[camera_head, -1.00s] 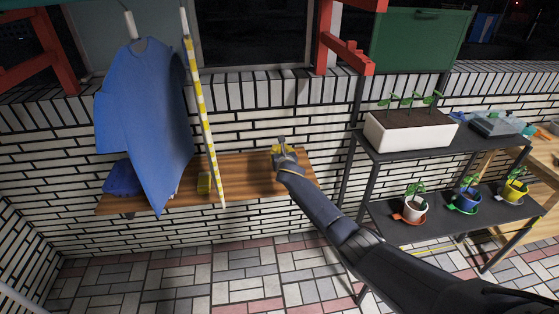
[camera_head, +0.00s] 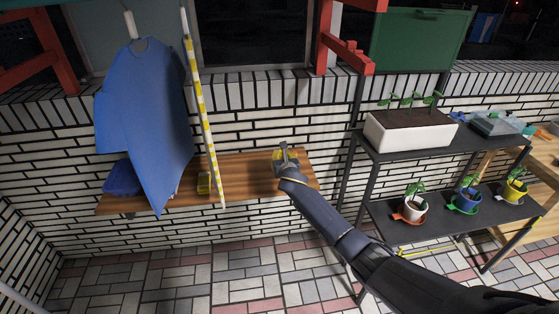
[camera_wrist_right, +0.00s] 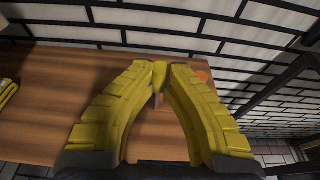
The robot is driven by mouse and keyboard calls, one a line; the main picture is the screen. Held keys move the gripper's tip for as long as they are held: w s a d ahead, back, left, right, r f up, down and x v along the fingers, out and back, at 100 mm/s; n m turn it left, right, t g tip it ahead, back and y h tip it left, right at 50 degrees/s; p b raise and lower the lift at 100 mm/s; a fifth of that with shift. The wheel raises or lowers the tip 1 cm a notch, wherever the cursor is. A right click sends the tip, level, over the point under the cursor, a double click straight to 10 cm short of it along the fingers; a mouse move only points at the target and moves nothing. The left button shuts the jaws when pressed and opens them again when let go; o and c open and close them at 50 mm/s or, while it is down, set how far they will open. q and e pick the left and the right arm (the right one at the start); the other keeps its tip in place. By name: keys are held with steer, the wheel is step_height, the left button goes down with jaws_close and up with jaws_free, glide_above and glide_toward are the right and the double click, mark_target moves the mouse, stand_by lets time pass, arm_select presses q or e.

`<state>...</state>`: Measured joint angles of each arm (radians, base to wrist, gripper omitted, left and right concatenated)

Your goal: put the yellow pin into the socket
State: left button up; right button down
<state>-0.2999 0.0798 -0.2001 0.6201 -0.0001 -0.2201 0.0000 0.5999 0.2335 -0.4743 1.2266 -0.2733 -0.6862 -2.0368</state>
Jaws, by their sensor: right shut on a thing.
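My right gripper (camera_head: 284,155) is over the right part of the wooden shelf (camera_head: 240,178). In the right wrist view its yellow padded fingers (camera_wrist_right: 159,72) come together at the tips. They are shut on a small yellow piece (camera_wrist_right: 158,82), which looks like the yellow pin; the fingers hide most of it. A small yellow and dark block (camera_head: 203,183) sits on the shelf to the left, by the striped pole. A yellow object also shows at the left edge of the wrist view (camera_wrist_right: 6,92). I cannot make out the socket for sure. My left gripper is not in view.
A blue shirt (camera_head: 147,120) hangs at left, in front of the shelf. A yellow and white striped pole (camera_head: 203,105) leans by the wall. A dark rack (camera_head: 432,145) with a planter (camera_head: 410,134) and small pots stands at right. The shelf middle is clear.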

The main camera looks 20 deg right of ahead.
steer(key=shift+f+v, duration=0.25)
steer(key=shift+v, duration=0.95)
steer(key=shift+f+v, duration=0.25)
steer(key=shift+v, duration=0.95)
steer(key=shift+s, duration=0.15)
